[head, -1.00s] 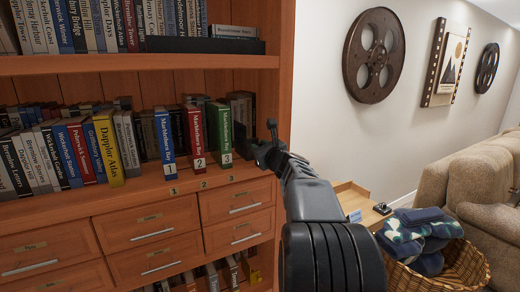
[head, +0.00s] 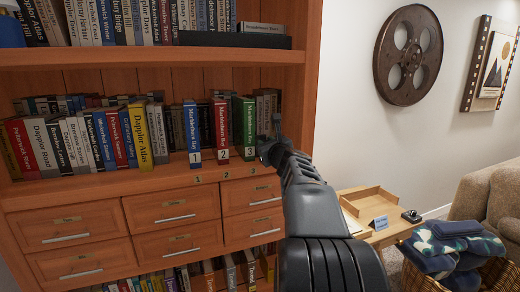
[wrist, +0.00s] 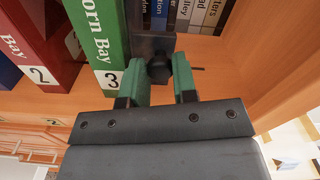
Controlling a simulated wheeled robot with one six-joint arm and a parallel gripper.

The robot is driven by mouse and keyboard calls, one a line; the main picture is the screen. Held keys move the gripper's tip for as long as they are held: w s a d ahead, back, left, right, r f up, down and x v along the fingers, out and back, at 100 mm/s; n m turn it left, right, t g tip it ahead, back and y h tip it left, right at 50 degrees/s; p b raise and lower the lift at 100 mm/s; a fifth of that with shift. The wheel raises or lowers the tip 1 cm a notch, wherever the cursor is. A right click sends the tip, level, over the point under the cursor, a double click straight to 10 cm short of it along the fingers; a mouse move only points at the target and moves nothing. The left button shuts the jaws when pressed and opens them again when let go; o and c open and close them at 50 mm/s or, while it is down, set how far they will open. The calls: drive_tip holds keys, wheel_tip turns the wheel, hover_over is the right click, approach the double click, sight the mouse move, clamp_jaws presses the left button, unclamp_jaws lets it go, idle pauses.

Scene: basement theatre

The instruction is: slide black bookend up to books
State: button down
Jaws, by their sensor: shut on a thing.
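The black bookend (wrist: 150,45) stands upright on the shelf, just right of the green book numbered 3 (wrist: 95,40), in the wrist view. Whether they touch I cannot tell. My gripper (wrist: 159,82) is shut on the bookend's round black knob (wrist: 158,68), with a green fingertip on each side. In the head view my gripper (head: 268,150) is at the shelf front, right of the green book (head: 244,128). The blue book 1 (head: 192,132) and red book 2 (head: 220,130) stand upright to its left, with gaps between them.
The right side panel of the bookcase (head: 304,95) is close to my gripper. Grey books (head: 266,105) stand behind. More books (head: 100,140) fill the shelf's left part. A small table with a wooden tray (head: 368,200) and a basket of blankets (head: 455,250) stand at right.

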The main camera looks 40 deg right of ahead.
drive_tip(key=shift+d, duration=0.15)
drive_tip(key=c, duration=0.9)
unclamp_jaws()
